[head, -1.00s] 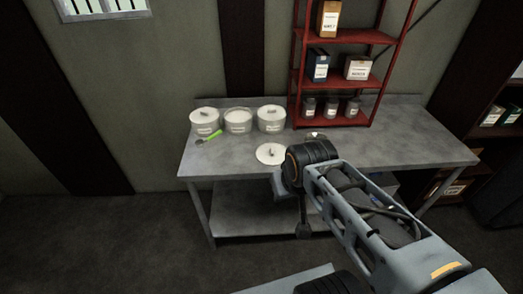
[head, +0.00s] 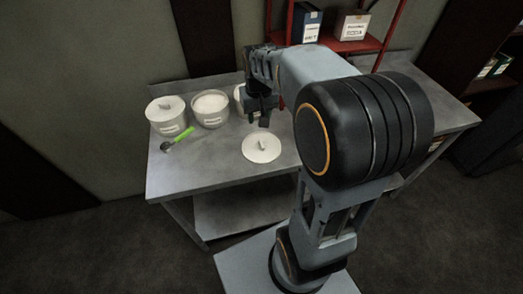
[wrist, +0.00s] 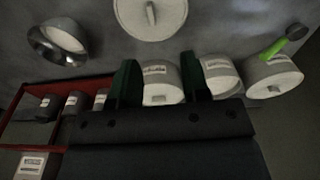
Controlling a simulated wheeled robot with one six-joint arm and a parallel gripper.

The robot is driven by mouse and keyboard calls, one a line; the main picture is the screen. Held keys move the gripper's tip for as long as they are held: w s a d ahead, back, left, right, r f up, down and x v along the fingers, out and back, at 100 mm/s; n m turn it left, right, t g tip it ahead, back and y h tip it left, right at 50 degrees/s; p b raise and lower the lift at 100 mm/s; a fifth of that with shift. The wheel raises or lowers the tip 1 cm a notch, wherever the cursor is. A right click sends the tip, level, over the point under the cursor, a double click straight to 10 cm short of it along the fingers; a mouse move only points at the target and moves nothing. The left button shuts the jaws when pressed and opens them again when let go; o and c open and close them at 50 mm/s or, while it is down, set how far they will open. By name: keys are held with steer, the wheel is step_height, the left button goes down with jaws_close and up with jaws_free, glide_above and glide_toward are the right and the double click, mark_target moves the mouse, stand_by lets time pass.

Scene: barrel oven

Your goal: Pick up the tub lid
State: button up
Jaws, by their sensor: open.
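The tub lid (head: 261,147), a round white disc with an upright handle, lies flat on the grey metal table. It also shows at the top of the wrist view (wrist: 172,22). My gripper (head: 262,118) is open and empty, above the table and a little behind the lid in the head view. In the wrist view its two dark fingers (wrist: 158,68) are apart, with a white tub between them in the picture. Three white tubs stand in a row: the left tub (head: 166,117) is lidded, the middle tub (head: 210,110) is open with pale contents, and the right one is partly hidden by my gripper.
A green-handled scoop (head: 178,139) lies in front of the left tub. A shiny metal bowl (wrist: 48,52) with something white shows in the wrist view. A red shelf (head: 388,32) with boxes stands at the table's back. The table's front left (head: 195,172) is clear.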

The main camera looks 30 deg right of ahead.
steer(key=w+d+f+g+b, duration=0.1)
steer(key=w+d+f, duration=0.2)
steer(key=f, duration=0.2)
glide_above(262, 143)
steer(key=f, duration=0.7)
steer(key=shift+s+a+f, duration=0.15)
steer(key=shift+s+f, duration=0.05)
steer(key=shift+f, duration=0.1)
steer(key=shift+w+f+p, duration=0.2)
steer(key=shift+f+p, duration=0.15)
steer(key=shift+f, duration=2.65)
jaws_close()
